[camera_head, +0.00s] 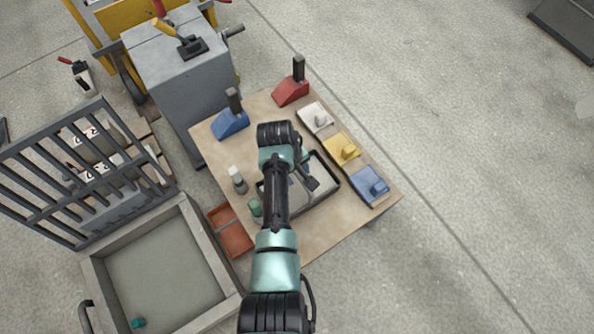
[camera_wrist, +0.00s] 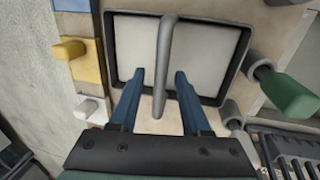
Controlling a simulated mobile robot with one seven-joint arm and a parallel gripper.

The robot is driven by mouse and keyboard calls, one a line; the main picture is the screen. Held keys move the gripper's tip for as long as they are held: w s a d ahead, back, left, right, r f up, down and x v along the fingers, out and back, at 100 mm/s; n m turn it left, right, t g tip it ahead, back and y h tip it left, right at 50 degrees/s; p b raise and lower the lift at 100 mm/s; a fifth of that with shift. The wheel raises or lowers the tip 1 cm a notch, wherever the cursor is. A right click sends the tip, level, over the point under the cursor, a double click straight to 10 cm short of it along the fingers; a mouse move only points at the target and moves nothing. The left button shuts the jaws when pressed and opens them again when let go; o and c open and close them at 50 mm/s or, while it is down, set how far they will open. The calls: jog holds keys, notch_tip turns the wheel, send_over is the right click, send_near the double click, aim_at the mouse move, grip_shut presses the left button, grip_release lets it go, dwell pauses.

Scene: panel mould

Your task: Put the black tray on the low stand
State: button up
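The black tray (camera_head: 334,188) has a dark rim and a pale inside and lies on the table, partly hidden by my arm in the head view. In the wrist view the tray (camera_wrist: 238,62) fills the upper middle, with a grey bar handle (camera_wrist: 166,50) across it. My gripper (camera_wrist: 160,73) is open, its two blue fingers on either side of the bar with gaps. I cannot tell the height between fingers and bar. A low reddish-brown piece (camera_head: 232,232) at the table's left edge may be the low stand; I cannot be sure.
The table (camera_head: 350,222) also holds blue (camera_head: 231,122) and red (camera_head: 291,92) blocks with dark uprights, and white, yellow and blue plates (camera_head: 370,184) along its right side. A barred mould frame (camera_head: 160,270) is at left, a grey cabinet (camera_head: 178,75) behind.

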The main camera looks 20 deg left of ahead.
jog(key=shift+r, duration=0.1)
notch_tip(320, 180, up, 12)
jog(key=s+a+p, duration=0.1)
jog(key=s+p, duration=0.1)
jog(key=p, duration=0.3)
jog(key=shift+a+p, duration=0.25)
jog(key=shift+p, duration=0.1)
